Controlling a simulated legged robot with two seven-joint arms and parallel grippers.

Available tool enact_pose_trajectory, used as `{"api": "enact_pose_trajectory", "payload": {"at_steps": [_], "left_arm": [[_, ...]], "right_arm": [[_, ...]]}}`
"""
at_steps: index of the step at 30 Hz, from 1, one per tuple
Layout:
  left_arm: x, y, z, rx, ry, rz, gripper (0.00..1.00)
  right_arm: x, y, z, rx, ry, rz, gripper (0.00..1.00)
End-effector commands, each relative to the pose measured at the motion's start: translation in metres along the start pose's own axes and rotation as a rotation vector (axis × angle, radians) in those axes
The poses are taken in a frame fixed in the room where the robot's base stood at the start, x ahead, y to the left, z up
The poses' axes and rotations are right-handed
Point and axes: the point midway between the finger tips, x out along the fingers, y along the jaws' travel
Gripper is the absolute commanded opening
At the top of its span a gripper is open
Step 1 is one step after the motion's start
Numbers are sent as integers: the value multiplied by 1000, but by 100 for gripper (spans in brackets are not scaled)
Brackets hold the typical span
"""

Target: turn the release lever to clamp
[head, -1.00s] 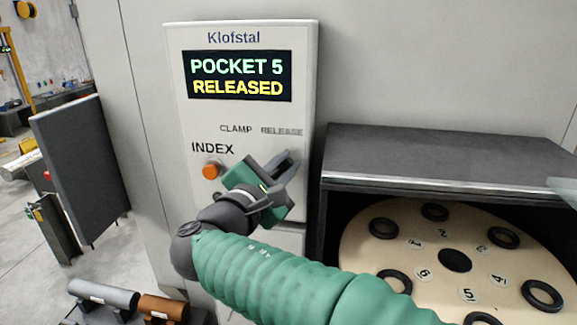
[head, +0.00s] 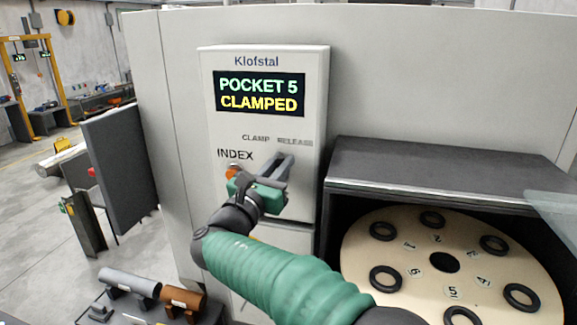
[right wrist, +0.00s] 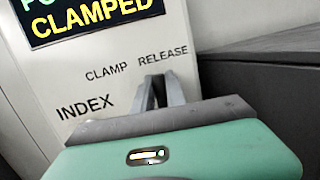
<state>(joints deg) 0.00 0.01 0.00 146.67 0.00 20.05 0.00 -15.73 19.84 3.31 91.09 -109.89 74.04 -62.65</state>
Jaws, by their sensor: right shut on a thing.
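The display (head: 260,94) on the Klofstal control panel (head: 225,130) reads POCKET 5 CLAMPED; its lower part also shows in the right wrist view (right wrist: 95,20). My right gripper (head: 283,166) is at the panel, just below the CLAMP and RELEASE labels. In the right wrist view its fingertips (right wrist: 159,90) are close together under these labels. It is shut on the release lever, which the fingers and gripper body hide almost wholly. My left gripper is out of view.
An orange INDEX button (head: 232,172) sits just left of my right gripper, partly covered. To the right, a dark-hooded opening holds a round pocket plate (head: 445,235) with several black rings. A grey and a brown cylinder (head: 184,298) lie at lower left.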

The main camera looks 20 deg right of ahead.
Motion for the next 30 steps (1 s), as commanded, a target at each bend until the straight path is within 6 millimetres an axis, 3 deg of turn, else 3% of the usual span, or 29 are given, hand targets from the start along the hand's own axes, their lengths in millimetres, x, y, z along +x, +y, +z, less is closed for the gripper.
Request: {"api": "enact_pose_trajectory", "payload": {"at_steps": [1, 18, 30], "left_arm": [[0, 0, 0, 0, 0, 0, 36], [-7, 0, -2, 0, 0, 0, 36], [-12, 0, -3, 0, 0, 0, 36]], "right_arm": [[-3, 5, -9, -48, 7, 17, 0], [-10, 31, -15, -550, -97, 119, 0], [-13, 39, -22, -760, -140, 160, 0]]}}
